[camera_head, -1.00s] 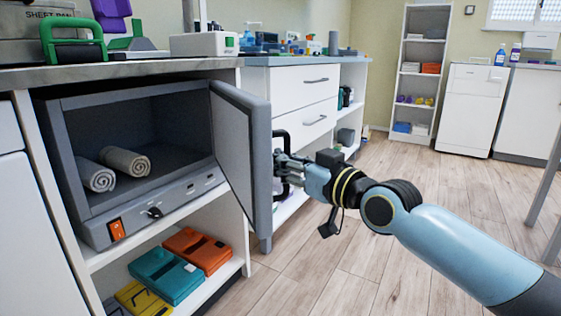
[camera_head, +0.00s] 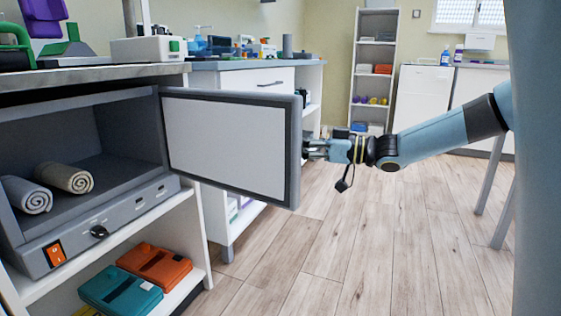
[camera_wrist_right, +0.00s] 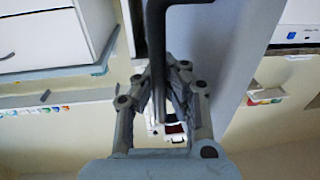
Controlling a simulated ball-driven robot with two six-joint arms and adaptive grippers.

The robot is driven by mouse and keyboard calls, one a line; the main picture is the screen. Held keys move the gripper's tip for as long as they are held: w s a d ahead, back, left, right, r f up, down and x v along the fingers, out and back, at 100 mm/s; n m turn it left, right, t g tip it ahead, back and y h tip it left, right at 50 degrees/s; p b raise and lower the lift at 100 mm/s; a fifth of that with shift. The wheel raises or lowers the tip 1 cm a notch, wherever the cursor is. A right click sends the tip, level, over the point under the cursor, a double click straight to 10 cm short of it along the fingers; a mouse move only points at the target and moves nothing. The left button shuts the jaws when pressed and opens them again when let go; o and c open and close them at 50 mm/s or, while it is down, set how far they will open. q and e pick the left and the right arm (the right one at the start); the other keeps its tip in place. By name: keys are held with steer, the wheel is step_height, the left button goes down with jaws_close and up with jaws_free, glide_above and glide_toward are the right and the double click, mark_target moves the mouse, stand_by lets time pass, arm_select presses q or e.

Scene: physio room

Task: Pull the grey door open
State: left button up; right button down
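The grey door (camera_head: 228,134) of the grey warming cabinet (camera_head: 130,205) stands wide open, swung out to the right with its pale inner panel facing me. It also shows in the right wrist view (camera_wrist_right: 245,60). My right gripper (camera_head: 308,150) is at the door's free edge, on its outer side, partly hidden behind it. In the right wrist view, the fingers (camera_wrist_right: 160,75) are closed around the dark handle bar (camera_wrist_right: 157,40). My left gripper is not in view.
Below the cabinet, an orange case (camera_head: 154,263) and a teal case (camera_head: 120,290) lie on a shelf. A white drawer unit (camera_head: 235,205) stands behind the door. The wooden floor (camera_head: 370,245) to the right is clear. A table leg (camera_head: 489,175) stands farther right.

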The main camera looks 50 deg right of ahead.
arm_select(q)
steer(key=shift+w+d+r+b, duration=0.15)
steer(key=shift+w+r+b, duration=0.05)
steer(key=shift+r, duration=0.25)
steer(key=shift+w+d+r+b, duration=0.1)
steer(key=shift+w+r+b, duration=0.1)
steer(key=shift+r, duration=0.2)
arm_select(e)
steer(key=shift+w+d+f, duration=0.15)
steer(key=shift+w+d, duration=0.05)
steer(key=shift+d, duration=0.6)
steer(key=shift+w+d+f, duration=0.1)
steer(key=shift+w+d, duration=0.1)
steer(key=shift+d, duration=0.55)
steer(key=c, duration=1.7)
jaws_free()
steer(key=shift+s+d, duration=0.2)
steer(key=shift+s, duration=0.1)
steer(key=shift+c, duration=0.2)
steer(key=o, duration=0.4)
steer(key=shift+r, duration=0.15)
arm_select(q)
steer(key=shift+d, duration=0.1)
arm_select(e)
steer(key=shift+w+a, duration=0.15)
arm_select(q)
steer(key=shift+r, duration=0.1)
arm_select(e)
steer(key=shift+r, duration=0.1)
